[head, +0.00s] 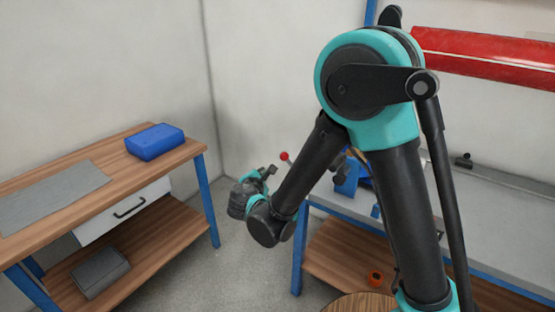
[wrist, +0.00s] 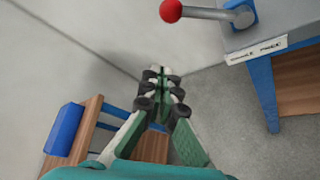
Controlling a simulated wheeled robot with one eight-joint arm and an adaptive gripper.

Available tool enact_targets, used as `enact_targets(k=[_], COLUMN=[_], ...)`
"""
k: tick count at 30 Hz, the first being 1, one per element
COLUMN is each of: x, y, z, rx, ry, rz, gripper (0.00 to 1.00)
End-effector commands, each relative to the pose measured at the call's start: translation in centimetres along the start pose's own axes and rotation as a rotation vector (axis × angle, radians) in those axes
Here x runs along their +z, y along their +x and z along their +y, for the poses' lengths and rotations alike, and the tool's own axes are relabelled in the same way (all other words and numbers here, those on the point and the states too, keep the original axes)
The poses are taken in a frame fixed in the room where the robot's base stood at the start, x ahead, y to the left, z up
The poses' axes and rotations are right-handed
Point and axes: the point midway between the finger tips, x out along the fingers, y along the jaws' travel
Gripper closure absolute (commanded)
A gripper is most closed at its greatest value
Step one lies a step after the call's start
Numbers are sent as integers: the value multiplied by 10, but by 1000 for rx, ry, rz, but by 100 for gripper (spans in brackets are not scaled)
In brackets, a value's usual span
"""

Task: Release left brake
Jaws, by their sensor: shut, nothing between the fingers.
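A lever with a red ball knob (wrist: 171,11) shows at the top of the wrist view. Its grey rod (wrist: 208,14) runs right to a blue mount (wrist: 241,13) at the corner of a grey bench top. A label (wrist: 256,49) on the bench edge is too blurred to read fully. The red knob also shows in the head view (head: 285,156), partly beside my arm. My gripper (wrist: 163,85) is shut and empty, apart from the knob and below it in the wrist view. In the head view my gripper (head: 268,172) is small, just left of the knob.
A wooden workbench (head: 185,152) with a blue case (head: 155,141) and a drawer (head: 125,209) stands at the left. A red cylinder (head: 480,56) lies above the grey bench (head: 490,215) at the right. Bare floor (head: 248,256) separates the benches. My arm hides part of the right bench.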

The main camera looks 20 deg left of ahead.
Motion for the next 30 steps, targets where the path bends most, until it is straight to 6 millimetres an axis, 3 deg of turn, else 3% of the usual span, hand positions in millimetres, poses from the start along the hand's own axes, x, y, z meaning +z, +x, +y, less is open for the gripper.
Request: enact_targets(k=[10,26,30], x=[0,1,16], y=[10,100,95], z=[0,0,0], rx=[-1,-2,-1], ry=[1,2,1], rz=[-1,-2,-1], gripper=[100,100,100])
